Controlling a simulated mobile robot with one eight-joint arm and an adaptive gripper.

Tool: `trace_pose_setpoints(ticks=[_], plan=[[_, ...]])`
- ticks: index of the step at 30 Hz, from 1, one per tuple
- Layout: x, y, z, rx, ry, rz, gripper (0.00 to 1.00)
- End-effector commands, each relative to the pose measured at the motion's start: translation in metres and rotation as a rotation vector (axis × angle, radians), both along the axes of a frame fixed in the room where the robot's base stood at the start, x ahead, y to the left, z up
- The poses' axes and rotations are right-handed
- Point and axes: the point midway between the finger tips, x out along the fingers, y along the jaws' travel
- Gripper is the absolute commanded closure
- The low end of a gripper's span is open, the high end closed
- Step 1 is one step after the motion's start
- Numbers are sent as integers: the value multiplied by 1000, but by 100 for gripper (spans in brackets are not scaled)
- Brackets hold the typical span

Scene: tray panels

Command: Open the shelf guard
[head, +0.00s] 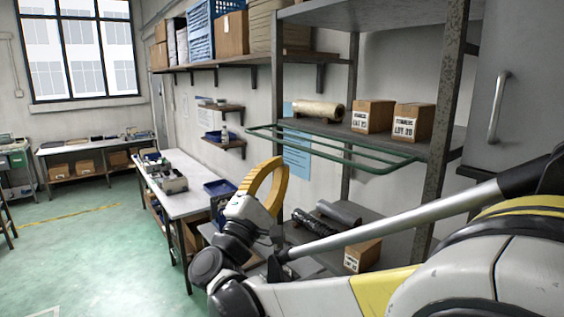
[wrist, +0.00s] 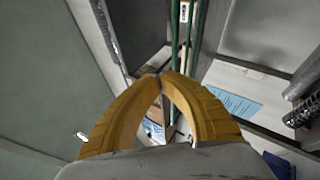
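The shelf guard (head: 330,147) is a green frame of thin rails along the front of the middle shelf (head: 315,125). It juts outward from the shelf's front edge and looks nearly level. In the wrist view, its green rails (wrist: 176,45) run up past the fingertips, on their right side. My gripper (head: 279,161) has curved yellow fingers and is just below and in front of the guard's left part. In the wrist view, the fingertips of my gripper (wrist: 160,75) meet with nothing seen between them. I cannot tell whether they touch a rail.
Two labelled cartons (head: 372,117) (head: 411,122) and a tan roll (head: 318,109) sit on the middle shelf. Dark rolls (head: 340,212) and another carton (head: 362,255) lie lower. A rack post (head: 441,120) and a grey door (head: 520,90) stand right. Open floor (head: 90,240) lies left.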

Motion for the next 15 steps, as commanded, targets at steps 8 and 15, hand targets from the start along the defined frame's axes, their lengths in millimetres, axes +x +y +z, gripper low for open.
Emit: trace_pose_setpoints(ticks=[8,15], plan=[[37,29,-45,-485,287,-579,100],[45,42,-93,-766,569,-974,100]])
